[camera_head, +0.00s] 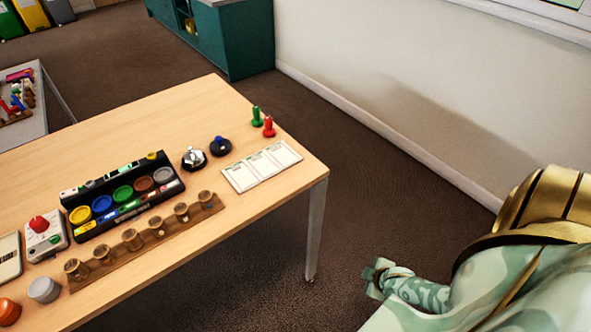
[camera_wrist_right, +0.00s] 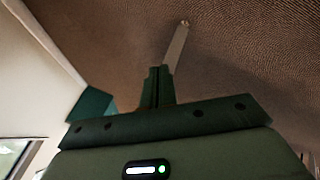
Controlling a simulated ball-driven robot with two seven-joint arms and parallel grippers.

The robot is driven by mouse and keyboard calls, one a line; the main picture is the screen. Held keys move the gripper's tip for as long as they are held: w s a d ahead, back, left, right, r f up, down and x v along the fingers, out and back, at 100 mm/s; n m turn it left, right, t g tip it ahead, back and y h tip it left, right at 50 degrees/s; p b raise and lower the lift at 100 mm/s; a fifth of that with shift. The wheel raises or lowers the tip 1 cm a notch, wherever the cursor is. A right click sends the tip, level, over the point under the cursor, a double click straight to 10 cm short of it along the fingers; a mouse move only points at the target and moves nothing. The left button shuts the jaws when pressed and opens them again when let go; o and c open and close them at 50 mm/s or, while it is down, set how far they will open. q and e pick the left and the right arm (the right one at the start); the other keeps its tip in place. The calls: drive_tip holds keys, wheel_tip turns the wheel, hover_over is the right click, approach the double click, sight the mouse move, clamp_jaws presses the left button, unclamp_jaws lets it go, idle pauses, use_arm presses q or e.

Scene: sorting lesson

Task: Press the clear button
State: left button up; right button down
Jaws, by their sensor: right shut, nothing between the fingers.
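A white box with a red dome button (camera_head: 39,224) stands at the table's left end. I cannot read any label that says which is the clear button. My right gripper (camera_head: 373,278) is off the table, over the floor right of the front table leg, apart from everything. In the right wrist view its fingers (camera_wrist_right: 158,86) are together and empty. My left gripper is not in view.
The wooden table (camera_head: 200,105) also holds a black tray of coloured discs (camera_head: 76,194), a wooden rack with several cups (camera_head: 145,238), a white card (camera_head: 262,166), and green (camera_head: 256,117) and red pegs (camera_head: 268,127). A wall (camera_head: 400,90) stands to the right.

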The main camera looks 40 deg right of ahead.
drive_tip(key=s+a+f+g+y, duration=0.1)
drive_tip(key=s+a+f+g, duration=0.1)
drive_tip(key=s+a, duration=0.4)
drive_tip(key=s+a+f+m+g, duration=0.1)
drive_tip(key=s+a, duration=0.6)
drive_tip(key=s, duration=0.8)
drive_tip(key=s+a+f+g+y, duration=0.1)
drive_tip(key=s+a+f+g, duration=0.2)
drive_tip(key=s, duration=0.8)
drive_tip(key=a+f, duration=0.2)
drive_tip(key=a, duration=0.1)
drive_tip(key=shift+s+a+m+g+y, duration=0.3)
drive_tip(key=shift+s+a+m+g, duration=0.05)
drive_tip(key=shift+a+m+g, duration=0.05)
